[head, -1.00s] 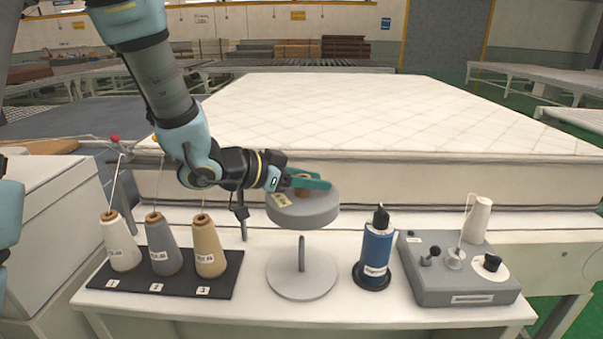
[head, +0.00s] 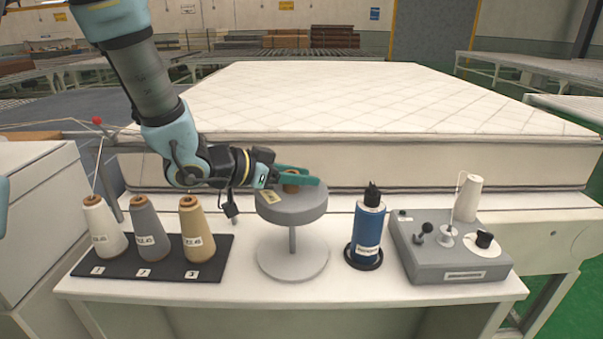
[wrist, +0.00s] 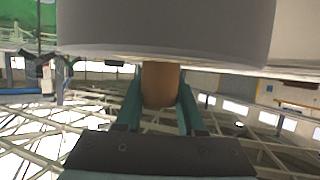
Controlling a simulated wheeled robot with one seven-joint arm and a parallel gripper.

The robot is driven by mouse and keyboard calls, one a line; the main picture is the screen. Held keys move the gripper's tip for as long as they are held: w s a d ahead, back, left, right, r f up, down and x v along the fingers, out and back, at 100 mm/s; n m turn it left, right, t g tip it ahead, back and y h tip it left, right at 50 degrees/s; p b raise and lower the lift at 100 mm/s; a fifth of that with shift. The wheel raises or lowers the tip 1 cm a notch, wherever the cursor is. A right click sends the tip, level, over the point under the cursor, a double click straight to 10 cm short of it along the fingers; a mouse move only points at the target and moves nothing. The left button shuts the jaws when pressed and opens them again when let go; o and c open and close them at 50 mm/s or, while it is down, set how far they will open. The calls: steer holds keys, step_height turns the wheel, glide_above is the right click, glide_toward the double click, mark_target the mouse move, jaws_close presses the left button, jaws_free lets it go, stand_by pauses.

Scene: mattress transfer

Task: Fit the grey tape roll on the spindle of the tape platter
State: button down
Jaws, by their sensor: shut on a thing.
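The grey tape roll (head: 292,211) hangs level above the tape platter (head: 293,262), a round light-grey disc on the white table. My gripper (head: 296,178) is shut on the roll's brown core, which sticks up from the top. In the wrist view the brown core (wrist: 160,84) sits between the two teal fingers, with the grey roll (wrist: 165,28) filling the top. The spindle (head: 293,239) rises from the platter's middle under the roll. Its tip meets or is hidden by the roll's lower edge, so I cannot tell whether it has entered the bore.
Left are several thread cones on a black board (head: 150,268). Right of the platter stands a blue bottle (head: 367,228), then a grey control box (head: 452,250) with a white cone. A quilted mattress (head: 330,115) lies behind. Narrow clear table surface separates the platter from both neighbours.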

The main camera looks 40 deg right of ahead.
steer(key=shift+f+b, duration=0.45)
steer(key=shift+f, duration=0.4)
steer(key=shift+f+b, duration=4.3)
steer(key=shift+f, duration=1.5)
stand_by(0.6)
steer(key=shift+c, duration=2.2)
jaws_free()
